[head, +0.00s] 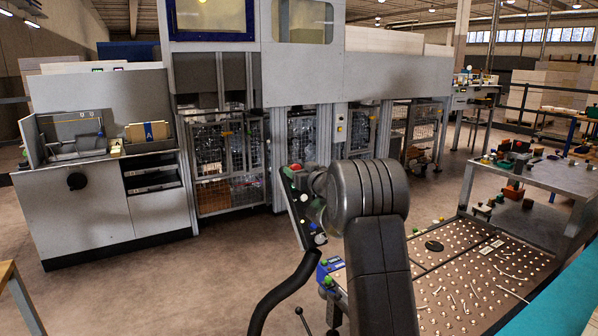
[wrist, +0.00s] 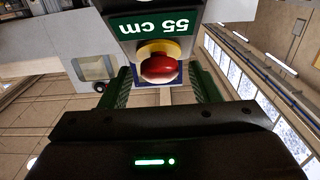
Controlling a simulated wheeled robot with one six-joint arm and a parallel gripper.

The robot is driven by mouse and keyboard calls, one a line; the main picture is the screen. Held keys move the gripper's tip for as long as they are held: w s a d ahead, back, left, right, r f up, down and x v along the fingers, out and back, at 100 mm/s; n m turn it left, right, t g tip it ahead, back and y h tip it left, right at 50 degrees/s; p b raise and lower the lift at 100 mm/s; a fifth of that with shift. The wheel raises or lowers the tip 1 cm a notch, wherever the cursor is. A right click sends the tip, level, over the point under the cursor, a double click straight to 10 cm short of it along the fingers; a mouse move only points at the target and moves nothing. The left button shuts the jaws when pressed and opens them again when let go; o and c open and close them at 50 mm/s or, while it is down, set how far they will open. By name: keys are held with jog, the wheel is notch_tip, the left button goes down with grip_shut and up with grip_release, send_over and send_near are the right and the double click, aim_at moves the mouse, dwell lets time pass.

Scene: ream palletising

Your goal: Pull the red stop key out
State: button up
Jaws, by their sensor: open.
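The red stop key (wrist: 162,68) is a round red mushroom head on a yellow collar, in the upper middle of the wrist view. It sits on a box with a green "55 cm" label (wrist: 152,27), which appears upside down. My gripper (wrist: 162,82) is open, its green-padded fingers to the left and right of the key, with gaps showing on both sides. I cannot tell how far the fingertips reach along the key. In the head view the red key (head: 296,167) is small, beside my arm, which hides most of the gripper.
A large grey machine with mesh guards (head: 225,160) stands behind. At right are a perforated table (head: 470,285) with studs and a grey workbench (head: 545,178) holding small items. Open floor (head: 150,285) lies at left.

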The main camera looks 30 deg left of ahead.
grip_shut()
jog(key=shift+s+d+r+p, duration=0.15)
jog(key=shift+d+r+p, duration=0.25)
jog(key=shift+p, duration=0.3)
jog(key=shift+a+f, duration=0.1)
jog(key=shift+f, duration=0.05)
grip_release()
jog(key=shift+s+d, duration=0.1)
jog(key=shift+d, duration=0.1)
jog(key=v, duration=1.3)
jog(key=shift+s+d, duration=0.2)
jog(key=shift+d, duration=0.05)
